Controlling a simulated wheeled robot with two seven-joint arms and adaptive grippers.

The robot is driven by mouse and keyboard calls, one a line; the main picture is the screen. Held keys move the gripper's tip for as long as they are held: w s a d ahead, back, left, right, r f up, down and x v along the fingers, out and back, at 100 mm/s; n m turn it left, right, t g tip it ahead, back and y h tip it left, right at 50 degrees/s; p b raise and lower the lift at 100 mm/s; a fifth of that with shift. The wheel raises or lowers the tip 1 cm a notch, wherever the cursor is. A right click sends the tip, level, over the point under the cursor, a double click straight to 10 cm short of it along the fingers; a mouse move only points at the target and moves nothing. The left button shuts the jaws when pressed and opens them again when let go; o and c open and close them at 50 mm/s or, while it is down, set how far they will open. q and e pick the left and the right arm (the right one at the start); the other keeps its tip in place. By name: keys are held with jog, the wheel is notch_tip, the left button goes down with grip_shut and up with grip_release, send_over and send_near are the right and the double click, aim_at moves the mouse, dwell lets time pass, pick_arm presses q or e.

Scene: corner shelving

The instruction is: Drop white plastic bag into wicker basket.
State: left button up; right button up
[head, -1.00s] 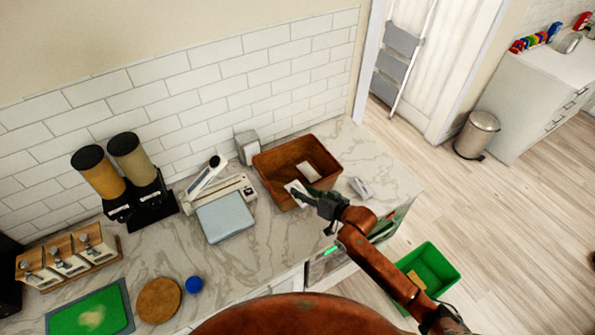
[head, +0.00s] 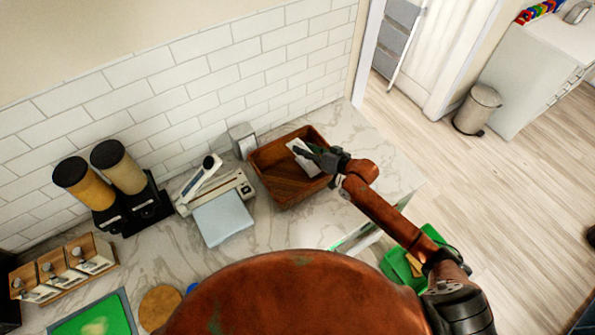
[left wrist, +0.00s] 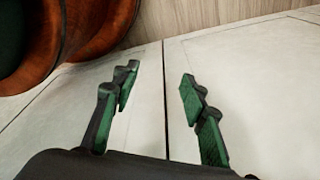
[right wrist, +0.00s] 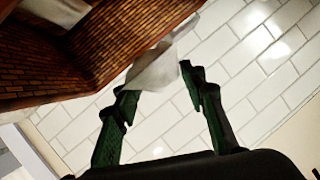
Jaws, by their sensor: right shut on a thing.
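The brown wicker basket (head: 283,190) stands on the counter by the tiled wall. It also fills the upper left of the right wrist view (right wrist: 125,35). My right gripper (head: 312,156) is at the basket's right side, over its opening in the head view. It is shut on a white plastic bag (right wrist: 155,72), which hangs between its fingertips beside the basket wall in the right wrist view. Another white item (right wrist: 58,8) shows inside the basket there. My left gripper (left wrist: 155,82) is open and empty, seen only in the left wrist view.
A sealing machine (head: 225,190) with a light blue pad (head: 223,219) is left of the basket. A grey box (head: 242,140) stands behind it. Two dispensers (head: 118,168) are further left. A green bin (head: 397,263) is on the floor, partly behind my right arm.

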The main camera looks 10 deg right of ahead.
jog(key=f+b, duration=0.3)
jog(key=shift+w+a+f, duration=0.2)
jog(key=shift+a+f, duration=0.1)
jog(key=shift+f, duration=0.05)
jog(key=shift+f+b, duration=0.8)
jog(key=o, duration=0.6)
jog(key=shift+c, duration=0.2)
jog(key=o, duration=0.5)
jog(key=shift+d, duration=0.1)
jog(key=shift+c, duration=0.2)
jog(key=v, duration=1.2)
pick_arm(q)
jog(key=f, duration=0.1)
jog(key=s+f, duration=0.1)
jog(key=f, duration=0.1)
jog(key=s+f, duration=0.1)
jog(key=f, duration=0.1)
jog(key=shift+f, duration=0.15)
jog(key=shift+w, duration=0.1)
pick_arm(e)
jog(key=shift+s+d, duration=0.1)
